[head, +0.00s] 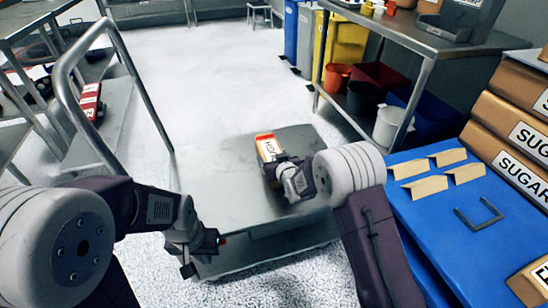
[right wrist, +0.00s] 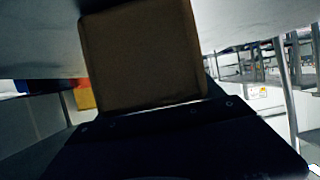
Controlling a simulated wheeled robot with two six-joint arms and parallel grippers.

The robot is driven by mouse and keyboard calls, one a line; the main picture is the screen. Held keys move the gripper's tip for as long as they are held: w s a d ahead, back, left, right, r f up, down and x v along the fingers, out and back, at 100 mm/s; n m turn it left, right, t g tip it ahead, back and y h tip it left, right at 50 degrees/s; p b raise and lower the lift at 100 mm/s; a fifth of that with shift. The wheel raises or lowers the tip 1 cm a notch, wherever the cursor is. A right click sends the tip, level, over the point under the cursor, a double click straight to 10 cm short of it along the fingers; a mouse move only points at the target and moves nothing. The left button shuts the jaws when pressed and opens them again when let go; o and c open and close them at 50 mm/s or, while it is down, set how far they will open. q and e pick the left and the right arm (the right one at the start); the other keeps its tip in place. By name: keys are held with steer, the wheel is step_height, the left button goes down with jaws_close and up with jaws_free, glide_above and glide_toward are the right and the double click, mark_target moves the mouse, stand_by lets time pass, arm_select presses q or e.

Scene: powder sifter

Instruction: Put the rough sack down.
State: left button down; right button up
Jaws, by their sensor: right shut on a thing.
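The rough sack (head: 267,148), tan with a red-orange end and "ROUGH" lettering, is over the flat deck of the grey platform cart (head: 215,165). My right gripper (head: 277,170) is shut on its near end. I cannot tell whether the sack touches the deck. In the right wrist view the sack (right wrist: 140,60) fills the upper middle as a dark brown block above the dark gripper body. My left gripper (head: 204,252) hangs at the cart's near left edge, apart from the sack. Its fingers are too unclear to judge.
The cart's tubular handle (head: 135,85) rises at the left. At the right, a blue surface (head: 425,210) holds several folded tan cards and stacked sugar boxes (head: 515,140). A steel table (head: 440,35) with bins beneath stands behind. The deck left of the sack is clear.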

steer(key=shift+w+r, duration=0.1)
steer(key=o, duration=2.1)
steer(key=shift+f, duration=0.2)
steer(key=shift+r, duration=0.25)
steer(key=p+v, duration=0.4)
steer(key=v, duration=0.2)
steer(key=shift+s+r, duration=0.3)
steer(key=shift+r, duration=0.05)
steer(key=shift+f+b+v, duration=0.15)
steer(key=shift+b+v, duration=0.25)
steer(key=shift+v, duration=0.95)
steer(key=shift+f+b+v, duration=0.2)
steer(key=shift+b+v, duration=0.2)
steer(key=shift+v, duration=0.9)
steer(key=shift+s+d, duration=0.1)
steer(key=shift+s, duration=0.05)
